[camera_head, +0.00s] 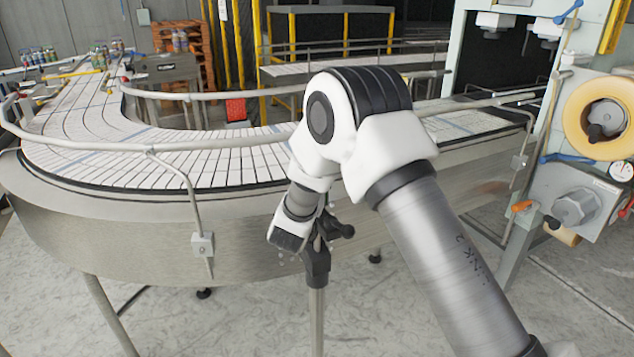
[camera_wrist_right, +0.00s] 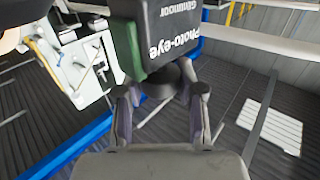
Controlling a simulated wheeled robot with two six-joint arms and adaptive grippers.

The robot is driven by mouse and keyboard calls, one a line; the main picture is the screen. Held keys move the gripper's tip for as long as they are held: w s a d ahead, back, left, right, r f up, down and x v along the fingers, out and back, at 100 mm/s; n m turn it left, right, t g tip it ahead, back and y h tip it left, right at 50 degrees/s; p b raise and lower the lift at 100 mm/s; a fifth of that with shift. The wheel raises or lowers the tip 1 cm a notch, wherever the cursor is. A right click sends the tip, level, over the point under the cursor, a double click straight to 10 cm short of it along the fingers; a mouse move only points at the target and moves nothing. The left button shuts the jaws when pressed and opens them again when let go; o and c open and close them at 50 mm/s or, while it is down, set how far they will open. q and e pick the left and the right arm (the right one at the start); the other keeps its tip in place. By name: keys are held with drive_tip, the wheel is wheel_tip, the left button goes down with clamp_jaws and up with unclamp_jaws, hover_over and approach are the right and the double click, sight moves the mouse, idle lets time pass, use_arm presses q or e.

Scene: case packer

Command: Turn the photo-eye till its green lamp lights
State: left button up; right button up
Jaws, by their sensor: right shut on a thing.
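In the right wrist view the photo-eye (camera_wrist_right: 172,32) is a dark grey box at the top, with its white lettering upside down. A dark green panel (camera_wrist_right: 128,48) runs along its left side. I cannot see a lit lamp on it. My right gripper (camera_wrist_right: 163,86) is shut on the dark round part just below the box, one finger on each side. In the head view my right gripper (camera_head: 318,246) is in front of the conveyor's side, above a grey post (camera_head: 317,320). My arm and gripper largely hide the photo-eye there. My left gripper is not in view.
A curved conveyor (camera_head: 130,160) with guide rails (camera_head: 215,143) lies just behind the gripper. A machine with a tape roll (camera_head: 603,117) and a large knob (camera_head: 576,207) stands at the right. Several cans (camera_head: 98,57) stand far left. The floor in front is clear.

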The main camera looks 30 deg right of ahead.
drive_tip(key=shift+m+g+h, duration=0.5)
drive_tip(key=shift+g, duration=0.1)
drive_tip(key=o, duration=1.1)
drive_tip(key=shift+o, duration=0.3)
drive_tip(key=v, duration=1.1)
drive_tip(key=shift+s+a, duration=0.3)
drive_tip(key=shift+f, duration=0.1)
